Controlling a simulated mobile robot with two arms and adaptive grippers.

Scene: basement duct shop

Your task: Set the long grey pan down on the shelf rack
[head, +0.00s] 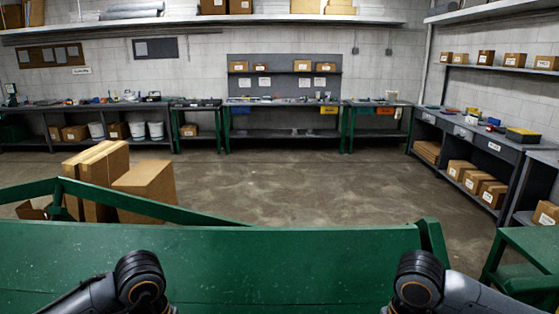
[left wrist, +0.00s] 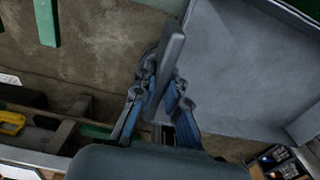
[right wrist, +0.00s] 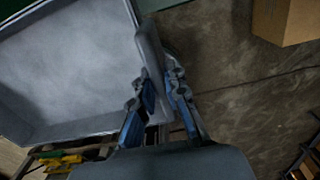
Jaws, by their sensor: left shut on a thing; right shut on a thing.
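The long grey pan (left wrist: 245,60) shows in the left wrist view as a shallow tray with raised walls. It also shows in the right wrist view (right wrist: 70,60). My left gripper (left wrist: 164,88) is shut on one wall of the pan. My right gripper (right wrist: 157,88) is shut on another part of its wall. The pan hangs above the concrete floor in both wrist views. In the head view the pan and both grippers are hidden; only my arm links show at the bottom. I cannot tell which shelving is the shelf rack.
A green-framed surface (head: 230,262) fills the head view's foreground. Cardboard boxes (head: 145,187) stand beyond it at left. A dark shelf unit (head: 505,152) with boxes lines the right wall, and benches (head: 285,108) line the back wall. The middle floor (head: 290,185) is clear.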

